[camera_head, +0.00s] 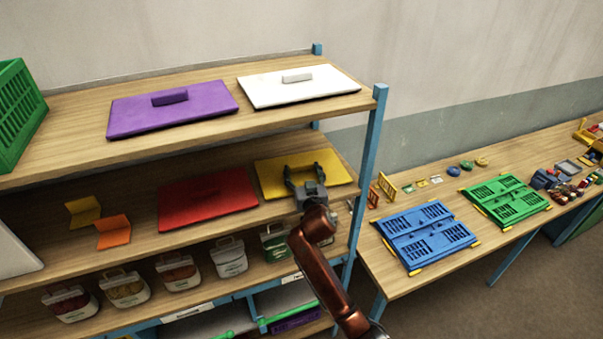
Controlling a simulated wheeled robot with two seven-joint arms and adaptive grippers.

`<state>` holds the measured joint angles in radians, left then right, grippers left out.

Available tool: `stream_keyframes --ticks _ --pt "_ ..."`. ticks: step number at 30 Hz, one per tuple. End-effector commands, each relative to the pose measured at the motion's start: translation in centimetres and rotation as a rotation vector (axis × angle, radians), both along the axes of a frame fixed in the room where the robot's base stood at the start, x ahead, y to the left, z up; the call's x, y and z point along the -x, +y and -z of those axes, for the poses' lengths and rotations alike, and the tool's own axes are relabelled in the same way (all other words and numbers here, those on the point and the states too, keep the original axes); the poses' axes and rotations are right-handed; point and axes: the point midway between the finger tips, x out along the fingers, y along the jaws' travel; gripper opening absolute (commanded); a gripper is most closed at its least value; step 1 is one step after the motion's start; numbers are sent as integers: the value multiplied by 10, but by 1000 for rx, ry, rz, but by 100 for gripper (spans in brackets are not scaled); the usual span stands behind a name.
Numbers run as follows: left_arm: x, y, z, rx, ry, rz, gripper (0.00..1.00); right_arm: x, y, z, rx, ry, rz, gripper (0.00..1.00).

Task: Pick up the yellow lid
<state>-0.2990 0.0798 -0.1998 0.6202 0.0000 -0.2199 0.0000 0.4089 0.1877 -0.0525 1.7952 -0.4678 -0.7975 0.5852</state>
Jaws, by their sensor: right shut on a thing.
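The yellow lid (270,176) lies flat on the middle shelf at its right end. My right gripper (302,176) is over the lid, its two dark fingers around the middle of the lid where the handle would be. It is shut on the lid's handle, which the fingers mostly hide. The lid appears to rest on the shelf; any small gap below it cannot be told. My right arm reaches up from the bottom of the view. My left gripper is not in view.
A red lid (208,199) lies just left of the yellow one. A purple lid (172,107) and a white lid (299,86) lie on the top shelf above. A blue post (368,170) stands close on the right. Several sacks (229,258) stand below.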

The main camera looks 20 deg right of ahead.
Motion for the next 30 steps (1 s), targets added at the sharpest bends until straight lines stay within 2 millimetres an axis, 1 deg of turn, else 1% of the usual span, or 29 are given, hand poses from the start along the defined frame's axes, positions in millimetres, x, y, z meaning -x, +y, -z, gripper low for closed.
stream_keyframes --ticks 1,9,11,18,23,26,28,30 --pt "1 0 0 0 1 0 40 0 0 0 -1 0 0 58" --pt "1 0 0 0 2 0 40 0 0 0 -1 0 -1 40" --pt "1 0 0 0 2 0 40 0 0 -1 -1 -1 -1 37" --pt "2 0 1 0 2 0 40 0 0 -2 -1 -2 -1 37" --pt "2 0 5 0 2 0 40 0 0 -9 -2 -5 -1 37" --pt "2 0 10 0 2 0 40 0 0 -20 -1 -7 -1 37" --pt "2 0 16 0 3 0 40 0 0 -31 -1 -9 -1 37" --pt "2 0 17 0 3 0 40 8 4 -42 -3 -8 -2 37"
